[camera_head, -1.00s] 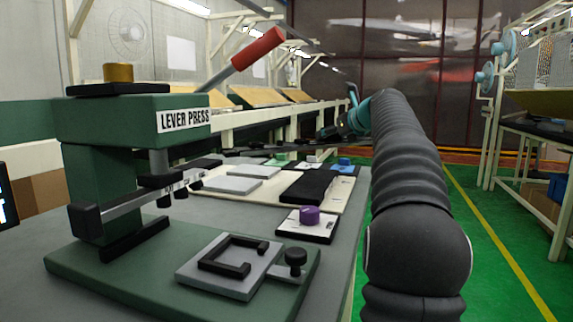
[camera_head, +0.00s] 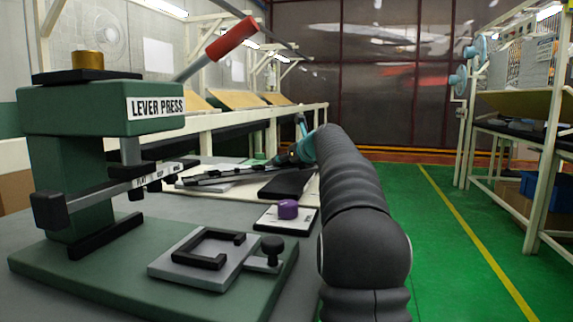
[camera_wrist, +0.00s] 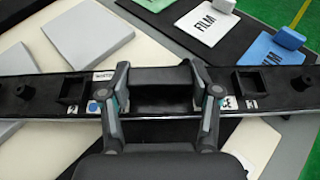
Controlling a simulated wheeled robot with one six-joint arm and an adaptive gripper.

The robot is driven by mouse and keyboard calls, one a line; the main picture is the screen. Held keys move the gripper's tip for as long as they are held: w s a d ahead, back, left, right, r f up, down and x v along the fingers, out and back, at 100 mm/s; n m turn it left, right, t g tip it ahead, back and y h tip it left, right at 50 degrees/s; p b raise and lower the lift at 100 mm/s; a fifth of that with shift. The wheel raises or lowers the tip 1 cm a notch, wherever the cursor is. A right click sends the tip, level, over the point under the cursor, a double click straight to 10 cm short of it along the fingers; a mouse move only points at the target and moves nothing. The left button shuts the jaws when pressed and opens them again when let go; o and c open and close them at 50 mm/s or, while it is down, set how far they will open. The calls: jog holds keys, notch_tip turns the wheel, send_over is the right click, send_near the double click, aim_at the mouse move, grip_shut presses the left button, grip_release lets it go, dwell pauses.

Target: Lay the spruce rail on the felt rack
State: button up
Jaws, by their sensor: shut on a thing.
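A long dark rail (camera_wrist: 258,88), the only rail in my grip, crosses the wrist view from side to side. It has square sockets, round posts and small labels along its top. My gripper (camera_wrist: 161,100) is shut on its middle, one finger on each side of a recess. In the head view the rail (camera_head: 222,178) is held out over the bench, left of my gripper (camera_head: 283,163). A flat black block (camera_head: 288,184) lies on the cream board just below and right of it. I cannot tell whether this block is the felt rack.
A green lever press (camera_head: 90,115) with a red-tipped lever stands at the left front. A card with a purple knob (camera_head: 288,209) lies nearer. Grey slabs (camera_wrist: 85,35), a white FILM card (camera_wrist: 205,20) and a blue FILM card (camera_wrist: 270,48) lie beyond the rail.

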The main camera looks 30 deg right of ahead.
jog(key=o, duration=1.4)
jog(key=v, duration=1.1)
jog(key=shift+s+r, duration=0.1)
jog(key=shift+s, duration=0.05)
jog(key=shift+s+r, duration=0.15)
jog(key=shift+s, duration=0.2)
jog(key=shift+a, duration=0.1)
